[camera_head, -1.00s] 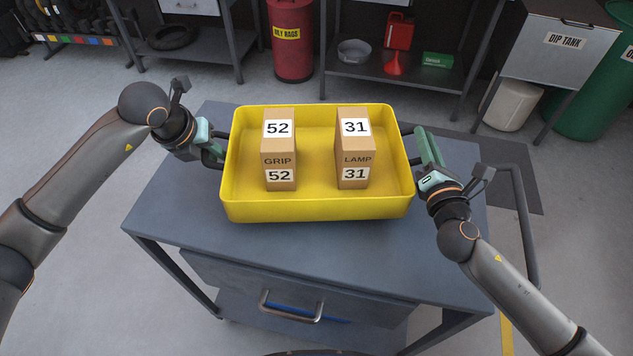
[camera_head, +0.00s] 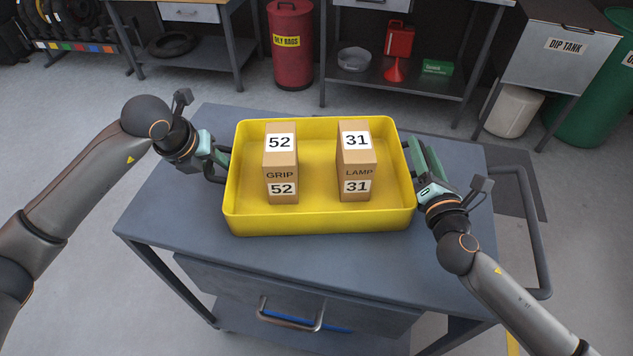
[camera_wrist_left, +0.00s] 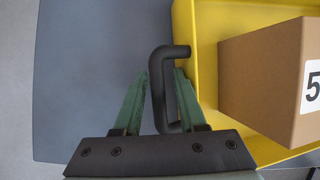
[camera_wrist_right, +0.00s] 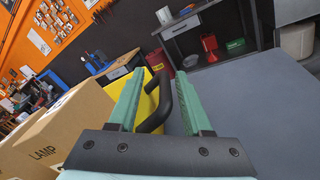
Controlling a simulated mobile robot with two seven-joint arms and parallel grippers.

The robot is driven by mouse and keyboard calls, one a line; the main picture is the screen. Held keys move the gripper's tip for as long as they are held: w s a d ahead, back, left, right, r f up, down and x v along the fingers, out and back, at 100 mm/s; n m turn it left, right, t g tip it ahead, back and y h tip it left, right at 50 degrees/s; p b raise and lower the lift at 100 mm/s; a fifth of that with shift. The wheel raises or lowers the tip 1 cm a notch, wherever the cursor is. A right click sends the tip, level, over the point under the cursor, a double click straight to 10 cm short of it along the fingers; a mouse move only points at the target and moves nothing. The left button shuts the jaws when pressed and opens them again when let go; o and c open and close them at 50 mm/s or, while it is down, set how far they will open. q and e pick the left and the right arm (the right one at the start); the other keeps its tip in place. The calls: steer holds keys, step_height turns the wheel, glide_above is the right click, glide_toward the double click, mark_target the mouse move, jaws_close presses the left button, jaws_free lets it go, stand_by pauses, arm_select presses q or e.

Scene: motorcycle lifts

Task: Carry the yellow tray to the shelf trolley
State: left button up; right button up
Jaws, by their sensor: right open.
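The yellow tray (camera_head: 318,222) sits over the top of a grey trolley with a drawer (camera_head: 165,220). I cannot tell whether this is the shelf trolley. The tray holds two cardboard boxes, GRIP 52 (camera_head: 281,172) and LAMP 31 (camera_head: 357,170). My left gripper (camera_wrist_left: 160,75) has its fingers either side of the black left handle (camera_wrist_left: 158,90), with a gap visible. My right gripper (camera_wrist_right: 163,78) is open, its fingers either side of the black right handle (camera_wrist_right: 160,112). In the head view both grippers are at the tray's short sides.
A red oily-rags bin (camera_head: 291,60) and a bench with a lower shelf (camera_head: 395,85) stand behind. A dip tank (camera_head: 560,55) and a green drum (camera_head: 600,100) are at the back right. The trolley's push bar (camera_head: 540,240) is on its right. Floor is open at the left.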

arm_select(q)
steer(key=shift+r, duration=0.2)
arm_select(e)
steer(key=shift+d, duration=0.1)
steer(key=shift+s, duration=0.6)
arm_select(q)
steer(key=v, duration=1.1)
steer(key=shift+s+r, duration=0.2)
steer(key=shift+r, duration=0.05)
arm_select(e)
steer(key=s, duration=1)
steer(key=shift+s+d, duration=0.15)
steer(key=shift+s, duration=0.25)
arm_select(q)
steer(key=shift+a, duration=0.1)
